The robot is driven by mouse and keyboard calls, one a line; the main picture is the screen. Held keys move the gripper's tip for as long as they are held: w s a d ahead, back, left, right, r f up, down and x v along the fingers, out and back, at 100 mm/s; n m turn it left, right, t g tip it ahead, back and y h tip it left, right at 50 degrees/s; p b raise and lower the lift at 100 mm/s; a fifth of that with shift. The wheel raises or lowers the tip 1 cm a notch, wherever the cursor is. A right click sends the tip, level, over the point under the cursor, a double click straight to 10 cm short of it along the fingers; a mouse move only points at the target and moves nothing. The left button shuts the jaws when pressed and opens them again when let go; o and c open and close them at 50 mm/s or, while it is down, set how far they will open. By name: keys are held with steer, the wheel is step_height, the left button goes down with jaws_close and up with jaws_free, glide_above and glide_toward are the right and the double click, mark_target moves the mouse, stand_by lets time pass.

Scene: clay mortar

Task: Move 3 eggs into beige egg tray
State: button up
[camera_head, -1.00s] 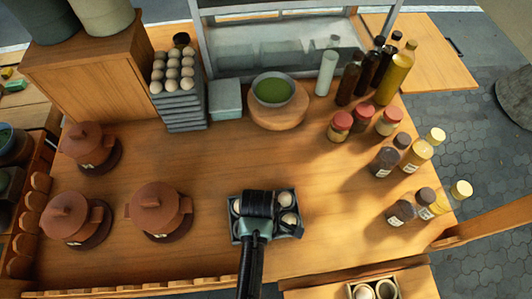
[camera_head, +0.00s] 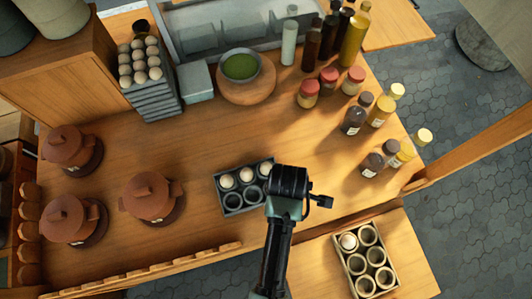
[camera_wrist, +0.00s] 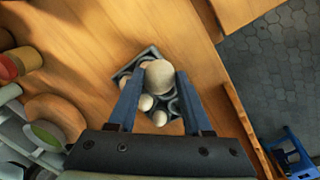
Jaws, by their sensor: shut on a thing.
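My gripper (camera_wrist: 158,77) is shut on a pale egg (camera_wrist: 158,74), held between the blue fingertips. In the head view my black gripper body (camera_head: 290,184) is at the right end of the dark egg tray (camera_head: 232,208) and hides the fingertips and the held egg. The dark tray holds a back row of eggs (camera_head: 246,174), with empty front cups. In the wrist view the tray (camera_wrist: 124,71) lies below the held egg, with other eggs (camera_wrist: 146,102) in it. The beige egg tray (camera_head: 390,288) is on the lower right surface, with one egg (camera_head: 348,241) in its back left cup and the other visible cups empty.
Brown lidded pots (camera_head: 151,196) stand at left. A stack of grey trays (camera_head: 155,98) with eggs on top is at the back left. A green-filled bowl (camera_head: 241,66), bottles (camera_head: 355,35) and jars (camera_head: 354,120) stand behind. The table between pots and bowl is clear.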

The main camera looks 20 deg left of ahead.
steer(key=d+f+b, duration=0.2)
steer(key=d, duration=1.1)
steer(key=s+d+f+b, duration=0.1)
steer(key=d+f+b, duration=0.2)
steer(key=d, duration=1.1)
steer(key=shift+s+d+f+b, duration=0.15)
steer(key=shift+s+d+b, duration=0.05)
steer(key=shift+s+b, duration=0.15)
steer(key=shift+f, duration=0.1)
steer(key=shift+f+b, duration=0.7)
steer(key=shift+f, duration=0.2)
steer(key=shift+f+b, duration=1.9)
steer(key=shift+f, duration=0.6)
stand_by(0.4)
steer(key=o, duration=1)
